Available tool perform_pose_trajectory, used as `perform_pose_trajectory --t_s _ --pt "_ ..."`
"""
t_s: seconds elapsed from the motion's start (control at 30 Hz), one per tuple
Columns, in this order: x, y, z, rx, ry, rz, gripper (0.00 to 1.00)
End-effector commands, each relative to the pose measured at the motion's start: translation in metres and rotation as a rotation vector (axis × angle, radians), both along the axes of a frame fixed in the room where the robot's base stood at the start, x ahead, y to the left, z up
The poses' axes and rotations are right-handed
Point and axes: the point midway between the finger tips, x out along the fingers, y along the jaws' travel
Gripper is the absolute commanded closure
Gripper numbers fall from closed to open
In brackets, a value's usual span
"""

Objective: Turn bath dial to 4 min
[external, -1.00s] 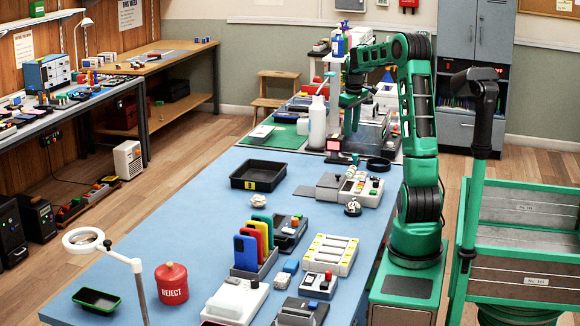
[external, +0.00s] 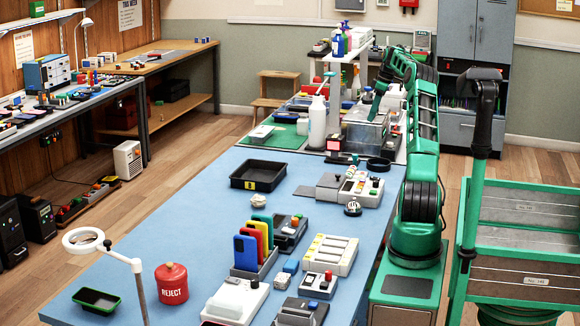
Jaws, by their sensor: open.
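The metal bath (external: 362,134) stands on the far bench, behind the blue table. Its dial is too small to make out at this distance. My arm reaches away from the camera along the right side of the bench. My gripper (external: 369,116) appears as a small, slanted green piece, pointing down just above the back of the bath. Its fingers are tiny, and I cannot tell whether they touch anything. I see nothing held in it.
A small box with a display (external: 334,145) and a dark round dish (external: 378,164) lie in front of the bath. A white shelf stand (external: 345,58) rises behind it. A black tray (external: 258,175) sits nearer.

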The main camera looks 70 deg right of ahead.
Motion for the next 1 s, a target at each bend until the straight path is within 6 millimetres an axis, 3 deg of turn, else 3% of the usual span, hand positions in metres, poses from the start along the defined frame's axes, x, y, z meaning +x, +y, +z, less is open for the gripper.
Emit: perform_pose_trajectory --t_s 0.03,0.2,0.4,0.5,0.77,1.0 --pt "-0.015 -0.018 -0.006 0.000 -0.019 0.020 0.57" --pt "-0.060 -0.054 -0.017 -0.013 -0.068 0.101 0.57" --pt "-0.103 -0.078 -0.030 -0.031 -0.104 0.165 0.57" --pt "-0.115 -0.084 -0.033 -0.038 -0.113 0.182 0.57" --pt "-0.113 -0.083 -0.047 -0.038 -0.115 0.190 0.57" --pt "-0.098 -0.079 -0.085 -0.036 -0.114 0.190 0.57"
